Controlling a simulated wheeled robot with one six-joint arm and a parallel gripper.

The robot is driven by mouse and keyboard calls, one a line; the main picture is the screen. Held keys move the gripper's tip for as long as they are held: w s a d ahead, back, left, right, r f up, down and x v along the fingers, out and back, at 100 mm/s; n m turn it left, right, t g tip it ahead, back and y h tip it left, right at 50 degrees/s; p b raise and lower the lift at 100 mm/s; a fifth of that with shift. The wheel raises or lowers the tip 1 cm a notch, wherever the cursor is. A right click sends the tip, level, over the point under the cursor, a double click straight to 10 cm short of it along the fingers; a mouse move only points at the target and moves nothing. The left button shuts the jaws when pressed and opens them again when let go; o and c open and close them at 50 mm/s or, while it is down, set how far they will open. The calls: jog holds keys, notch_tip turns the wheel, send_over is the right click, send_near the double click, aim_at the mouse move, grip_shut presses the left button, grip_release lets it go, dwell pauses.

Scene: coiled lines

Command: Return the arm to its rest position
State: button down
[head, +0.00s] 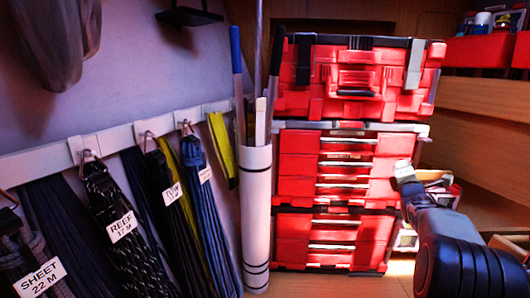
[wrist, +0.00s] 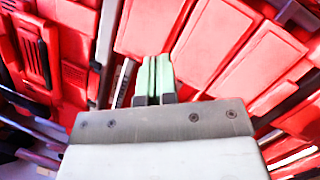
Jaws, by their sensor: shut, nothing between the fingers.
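My arm (head: 455,250) shows at the lower right of the head view, with a thick black joint in front and a lighter part reaching up beside the red toolbox stack. In the wrist view my gripper (wrist: 156,60) has its two pale green fingers together, with nothing between them. Red toolbox surfaces fill the background beyond the fingertips. I cannot tell how far the fingertips are from them. The fingers cannot be made out clearly in the head view.
The red toolbox stack (head: 338,165) stands just left of my arm. A white tube (head: 256,215) holding poles stands beside it. Labelled coiled lines (head: 115,225) hang from a white rail (head: 110,140) at left. Wooden shelving (head: 480,115) is at right.

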jog(key=s+a+r+m+g+y+p, duration=0.1)
jog(key=s+a+m+g+p, duration=0.15)
jog(key=a+m, duration=0.2)
jog(key=s+a+r+m+g+y+p, duration=0.1)
jog(key=s+a+m+g, duration=0.15)
jog(key=a, duration=0.35)
jog(key=s+a+f+m+g+y+p, duration=0.1)
jog(key=s+a+f+m+g+p, duration=0.1)
jog(key=s+a, duration=0.4)
jog(key=s+a+f+m+g+y+p, duration=0.1)
jog(key=s+a+f+m+g, duration=0.3)
jog(key=s, duration=0.9)
jog(key=s+a+f+m+g+y+p, duration=0.2)
jog(key=s+a+m+g, duration=0.3)
jog(key=s, duration=0.5)
jog(key=a+f+m+p, duration=0.1)
jog(key=a+m, duration=0.1)
jog(key=a, duration=0.1)
jog(key=shift+s+m+p, duration=0.15)
jog(key=shift+m+p, duration=0.15)
jog(key=shift+m, duration=0.1)
jog(key=shift+a, duration=0.4)
